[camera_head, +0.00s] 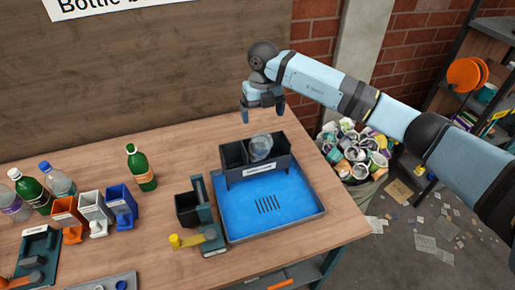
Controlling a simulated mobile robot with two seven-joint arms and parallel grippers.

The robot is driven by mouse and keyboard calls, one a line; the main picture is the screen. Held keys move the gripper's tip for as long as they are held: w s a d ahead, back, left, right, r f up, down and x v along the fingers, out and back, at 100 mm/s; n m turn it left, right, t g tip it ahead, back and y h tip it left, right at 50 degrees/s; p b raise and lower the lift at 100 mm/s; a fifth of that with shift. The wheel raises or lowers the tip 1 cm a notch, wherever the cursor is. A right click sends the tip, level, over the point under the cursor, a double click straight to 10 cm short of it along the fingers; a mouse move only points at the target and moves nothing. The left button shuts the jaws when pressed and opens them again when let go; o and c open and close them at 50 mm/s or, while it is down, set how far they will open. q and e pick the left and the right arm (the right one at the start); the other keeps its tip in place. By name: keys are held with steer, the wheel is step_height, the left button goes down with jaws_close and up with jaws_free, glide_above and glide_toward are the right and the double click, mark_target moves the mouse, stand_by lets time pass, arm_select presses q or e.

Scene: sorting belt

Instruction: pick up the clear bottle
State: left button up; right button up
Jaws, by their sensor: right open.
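A clear, rounded object (261,146), which looks like a clear bottle seen partly from above, sits in the right part of a dark two-part bin (258,172). Its lower part is hidden by the bin wall. My right gripper (263,114) is above and behind the bin, fingers pointing down, open and empty, apart from the clear object. Another clear bottle with a blue cap (59,181) stands at the far left of the table. A clear bottle with a purple label (14,206) is at the left edge, partly cut off. My left gripper is not in view.
The dark bin stands at the back of a blue tray (267,213). Green bottles (142,168) and small orange, white and blue holders (122,207) stand on the left. A dark cup fixture (187,210) is beside the tray. A full waste container (357,153) is beyond the table's right edge.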

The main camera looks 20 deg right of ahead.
mark_target(261, 134)
step_height(261, 134, down, 6)
steer(key=shift+r+b, duration=0.1)
steer(key=shift+b, duration=1.1)
steer(key=shift+a+f+b, duration=0.1)
steer(key=shift+f+b, duration=0.25)
steer(key=shift+f, duration=0.55)
step_height(261, 134, down, 4)
steer(key=shift+f+b, duration=0.1)
steer(key=shift+b, duration=0.95)
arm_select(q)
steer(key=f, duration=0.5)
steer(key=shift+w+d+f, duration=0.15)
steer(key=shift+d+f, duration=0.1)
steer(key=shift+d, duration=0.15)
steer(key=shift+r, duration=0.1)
arm_select(e)
steer(key=c, duration=1)
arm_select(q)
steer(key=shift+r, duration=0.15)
arm_select(e)
steer(key=shift+r, duration=0.2)
steer(key=shift+c, duration=0.2)
